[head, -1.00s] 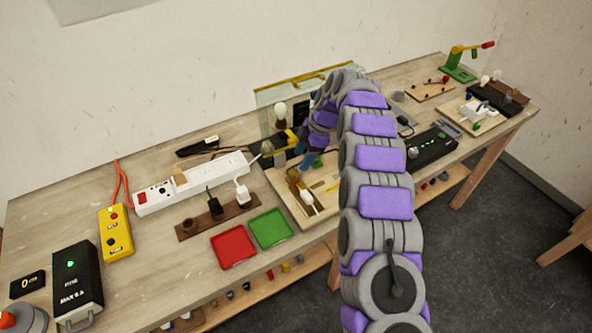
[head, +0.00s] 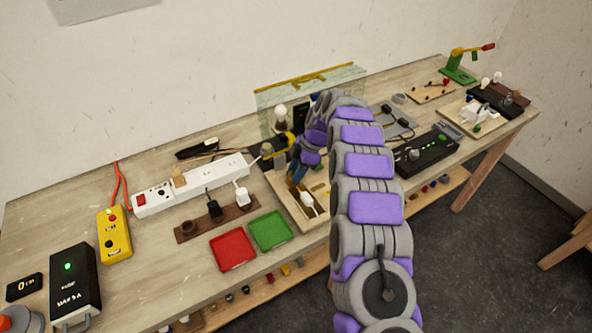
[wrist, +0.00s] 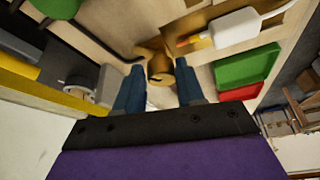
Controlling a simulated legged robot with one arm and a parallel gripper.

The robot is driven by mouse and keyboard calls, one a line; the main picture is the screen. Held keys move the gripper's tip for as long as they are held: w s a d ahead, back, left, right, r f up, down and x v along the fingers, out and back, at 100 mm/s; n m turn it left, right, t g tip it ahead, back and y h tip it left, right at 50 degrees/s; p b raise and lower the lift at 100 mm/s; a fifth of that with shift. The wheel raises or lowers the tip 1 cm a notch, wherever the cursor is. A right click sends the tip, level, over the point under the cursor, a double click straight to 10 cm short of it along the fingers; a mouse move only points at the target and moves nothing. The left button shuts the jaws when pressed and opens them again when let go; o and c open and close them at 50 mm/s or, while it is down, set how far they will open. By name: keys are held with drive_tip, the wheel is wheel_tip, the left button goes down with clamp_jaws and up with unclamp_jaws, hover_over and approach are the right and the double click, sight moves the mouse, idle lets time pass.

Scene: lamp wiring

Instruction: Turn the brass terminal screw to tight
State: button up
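My gripper (wrist: 159,72) is in the wrist view with its two blue fingers apart. A brass-coloured part (wrist: 158,58), which looks like the terminal screw, shows just beyond and between the fingertips. I cannot tell whether the fingers touch it, nor how far it is turned. In the head view my gripper (head: 298,173) points down over the wooden board (head: 283,205). My arm and fingers hide most of the brass part there. A white plug-like piece (head: 307,202) lies on the board near the fingers; it also shows in the wrist view (wrist: 236,27).
A green tray (head: 270,230) and a red tray (head: 233,249) lie left of the board. A white power strip (head: 190,184) is behind them. A bulb (head: 280,112) and a clear panel (head: 345,80) stand behind the board. A black box (head: 427,150) is right of my arm.

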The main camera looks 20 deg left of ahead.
drive_tip(key=c, duration=0.6)
